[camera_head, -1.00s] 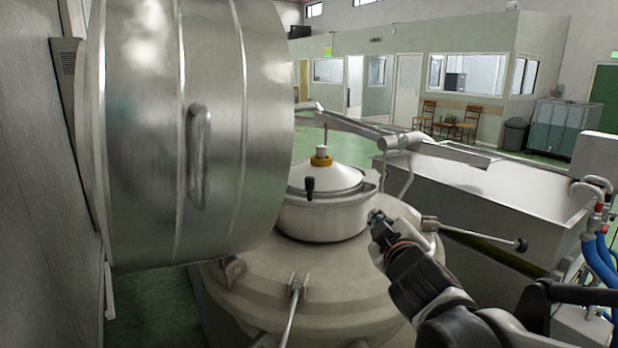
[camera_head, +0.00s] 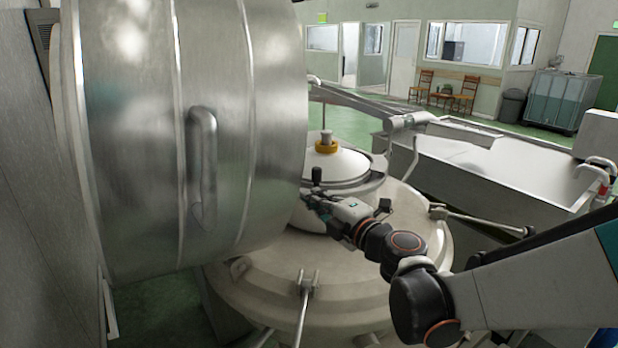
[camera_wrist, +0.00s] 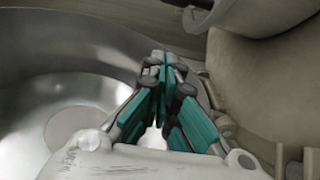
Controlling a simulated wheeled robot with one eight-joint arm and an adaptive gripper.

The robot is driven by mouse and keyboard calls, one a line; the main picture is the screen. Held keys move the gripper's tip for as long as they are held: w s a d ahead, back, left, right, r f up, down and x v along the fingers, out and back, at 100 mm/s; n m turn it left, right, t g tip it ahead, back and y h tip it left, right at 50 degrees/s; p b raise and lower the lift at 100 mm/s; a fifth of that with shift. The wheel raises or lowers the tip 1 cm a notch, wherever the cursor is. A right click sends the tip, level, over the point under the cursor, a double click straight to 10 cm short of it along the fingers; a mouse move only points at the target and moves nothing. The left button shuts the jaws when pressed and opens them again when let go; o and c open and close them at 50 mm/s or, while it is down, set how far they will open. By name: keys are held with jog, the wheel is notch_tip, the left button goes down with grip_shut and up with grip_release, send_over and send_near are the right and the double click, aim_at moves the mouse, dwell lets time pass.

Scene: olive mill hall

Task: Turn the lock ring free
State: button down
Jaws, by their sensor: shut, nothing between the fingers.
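A round pale lid (camera_head: 342,165) with a metal rim closes the neck on top of the cream vessel (camera_head: 330,265). A yellow-brown collar (camera_head: 326,147) sits around the short stem at its centre. A black upright knob (camera_head: 317,177) stands at the lid's front edge. I cannot tell for certain which part is the lock ring. My gripper (camera_head: 308,198) is in front of the lid, just below the knob; I cannot tell whether it touches anything. In the wrist view its teal fingers (camera_wrist: 163,70) are shut with nothing between them.
A large steel drum (camera_head: 150,140) with a bar handle (camera_head: 203,165) stands close on the left. A steel trough (camera_head: 500,170) lies behind right.

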jog(key=shift+w+a, duration=0.1)
jog(key=w+a+b, duration=0.1)
jog(key=w, duration=0.8)
jog(key=shift+a, duration=0.4)
jog(key=shift+d, duration=0.1)
